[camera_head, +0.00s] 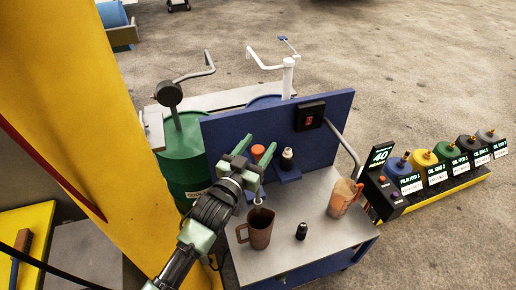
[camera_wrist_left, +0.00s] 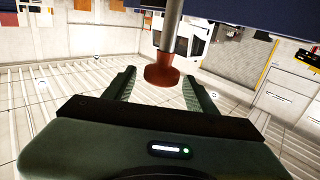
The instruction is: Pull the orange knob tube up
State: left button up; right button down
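The orange knob (camera_head: 258,151) stands at the blue back panel of the cart, left of a black-and-white bottle-like piece. In the left wrist view the knob (camera_wrist_left: 162,76) is red-orange and sits on the end of a grey tube (camera_wrist_left: 169,35). My left gripper (camera_head: 254,150) is open, its two fingers on either side of the knob in the picture. In the wrist view a gap shows between the knob and both fingers (camera_wrist_left: 159,78); I cannot tell how deep the knob is between them. My right gripper is not in view.
A brown jug (camera_head: 261,238), a small black bottle (camera_head: 301,231) and an orange-stained jug (camera_head: 339,203) stand on the cart top (camera_head: 290,262). A green drum (camera_head: 184,160) is left of the panel. A yellow column (camera_head: 85,90) stands close on the left.

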pick_arm(q)
jog(key=shift+f, duration=0.2)
jog(key=shift+s+a+f, duration=0.1)
jog(key=shift+s, duration=0.15)
jog(key=b+v, duration=0.2)
jog(key=v, duration=0.5)
jog(key=shift+s, duration=0.15)
